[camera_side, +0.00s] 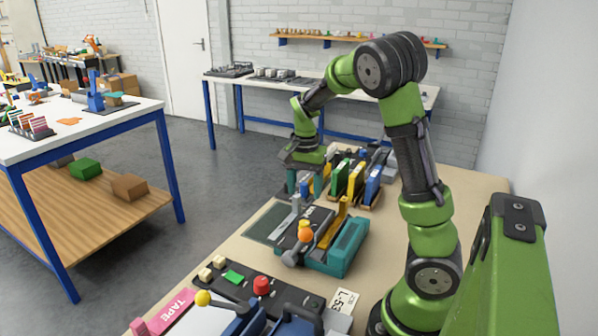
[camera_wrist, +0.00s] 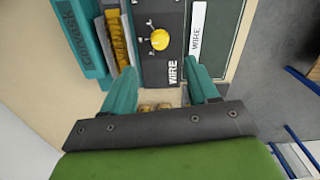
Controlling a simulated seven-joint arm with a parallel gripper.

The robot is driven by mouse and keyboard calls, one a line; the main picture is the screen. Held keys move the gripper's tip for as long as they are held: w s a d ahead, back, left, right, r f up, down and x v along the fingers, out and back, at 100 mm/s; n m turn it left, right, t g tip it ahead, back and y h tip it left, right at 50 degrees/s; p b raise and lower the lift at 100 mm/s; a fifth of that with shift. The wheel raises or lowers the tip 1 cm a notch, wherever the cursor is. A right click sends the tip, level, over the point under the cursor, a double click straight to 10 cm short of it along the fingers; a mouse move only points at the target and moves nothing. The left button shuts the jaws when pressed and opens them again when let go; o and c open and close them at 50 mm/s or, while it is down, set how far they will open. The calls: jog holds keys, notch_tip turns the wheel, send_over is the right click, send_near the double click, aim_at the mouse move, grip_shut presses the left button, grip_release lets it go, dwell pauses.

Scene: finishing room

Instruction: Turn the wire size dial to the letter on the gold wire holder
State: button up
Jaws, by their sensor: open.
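In the wrist view a round yellow dial (camera_wrist: 160,39) sits on a dark panel (camera_wrist: 174,12) with small white marks around it, too small to read. The panel carries the word WIRE. A gold ribbed piece (camera_wrist: 117,40) stands left of it, beside a teal block (camera_wrist: 80,28); I cannot tell whether it is the gold wire holder, and I see no letter on it. My gripper (camera_wrist: 162,70) is open and empty, its teal fingers apart with the dial beyond their tips. In the side view my gripper (camera_side: 305,186) hangs near the far end of the teal machine (camera_side: 348,246).
Racked green, yellow and blue pieces (camera_side: 355,177) stand behind the machine. Nearer are a black panel with a red knob (camera_side: 262,285) and a yellow-ball lever (camera_side: 203,298).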

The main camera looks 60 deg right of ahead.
notch_tip(320, 180, up, 7)
dwell(0.3)
jog(key=s+a+r+n+t, duration=0.1)
jog(key=s+a+n+t, duration=0.1)
jog(key=a, duration=0.5)
jog(key=s+a+r+n+t+y, duration=0.1)
jog(key=s+a+n+t, duration=0.1)
jog(key=s+a+n, duration=0.2)
jog(key=s+a+r+n+t+y, duration=0.1)
jog(key=s+a+n+t, duration=0.2)
jog(key=a+n, duration=0.3)
jog(key=a, duration=0.5)
jog(key=shift+r+n, duration=0.25)
jog(key=shift+n, duration=0.05)
jog(key=shift+a, duration=0.1)
